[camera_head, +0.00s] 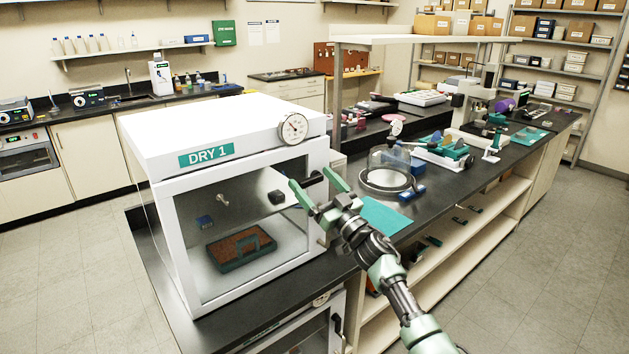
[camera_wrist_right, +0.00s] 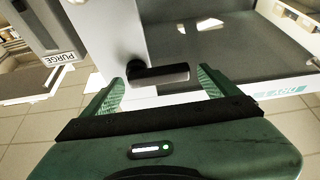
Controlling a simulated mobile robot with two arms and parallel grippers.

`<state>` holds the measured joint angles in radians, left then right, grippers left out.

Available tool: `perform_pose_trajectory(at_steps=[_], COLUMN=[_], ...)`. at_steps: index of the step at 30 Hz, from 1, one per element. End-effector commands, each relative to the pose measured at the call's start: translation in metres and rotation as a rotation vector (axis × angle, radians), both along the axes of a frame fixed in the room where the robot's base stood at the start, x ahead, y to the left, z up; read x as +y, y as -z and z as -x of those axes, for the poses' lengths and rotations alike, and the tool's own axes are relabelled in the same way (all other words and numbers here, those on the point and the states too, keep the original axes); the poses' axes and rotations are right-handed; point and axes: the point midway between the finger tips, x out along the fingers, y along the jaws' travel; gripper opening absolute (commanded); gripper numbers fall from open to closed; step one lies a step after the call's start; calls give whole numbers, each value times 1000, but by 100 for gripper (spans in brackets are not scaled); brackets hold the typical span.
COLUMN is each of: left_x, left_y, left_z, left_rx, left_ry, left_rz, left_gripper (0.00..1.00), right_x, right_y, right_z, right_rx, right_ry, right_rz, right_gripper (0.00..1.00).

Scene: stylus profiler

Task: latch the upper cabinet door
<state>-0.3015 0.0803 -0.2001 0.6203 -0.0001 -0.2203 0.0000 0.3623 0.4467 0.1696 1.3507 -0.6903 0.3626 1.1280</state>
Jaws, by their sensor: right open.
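The upper cabinet (camera_head: 240,140) is a white box labelled DRY 1 with a clear front door (camera_head: 235,215). The door looks flush with the frame, but I cannot tell whether it is fully closed. A black latch handle (camera_head: 313,178) is at the right edge of the front; in the right wrist view the handle (camera_wrist_right: 160,74) lies roughly horizontal. My right gripper (camera_head: 319,188) is open and empty at that edge. In the wrist view its fingers (camera_wrist_right: 160,84) stand either side of the handle, with gaps visible. My left gripper is not in view.
A lower cabinet (camera_head: 308,332) with its own black handle (camera_head: 337,323) is below. A glass bell jar (camera_head: 389,163) and a teal mat (camera_head: 384,215) are on the black bench right of the cabinet. A grey PURGE box (camera_wrist_right: 45,25) shows in the wrist view.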

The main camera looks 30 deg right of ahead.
Motion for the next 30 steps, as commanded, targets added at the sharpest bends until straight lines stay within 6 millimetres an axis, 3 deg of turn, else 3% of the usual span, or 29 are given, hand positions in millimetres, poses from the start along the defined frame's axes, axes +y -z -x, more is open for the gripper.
perform_pose_trajectory(at_steps=[6,12,13,23,30], left_x=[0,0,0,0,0], left_y=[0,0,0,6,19], left_z=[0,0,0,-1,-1], left_rx=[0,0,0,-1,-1], left_ry=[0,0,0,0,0], left_rz=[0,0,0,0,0], left_gripper=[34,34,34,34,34], right_x=[0,0,0,-1,-1], right_y=[0,0,0,3,8], right_z=[0,0,0,0,0], right_rx=[0,0,0,-4,-16], right_ry=[0,0,0,0,1], right_rz=[0,0,0,51,203], right_gripper=[87,32,28,28,28])
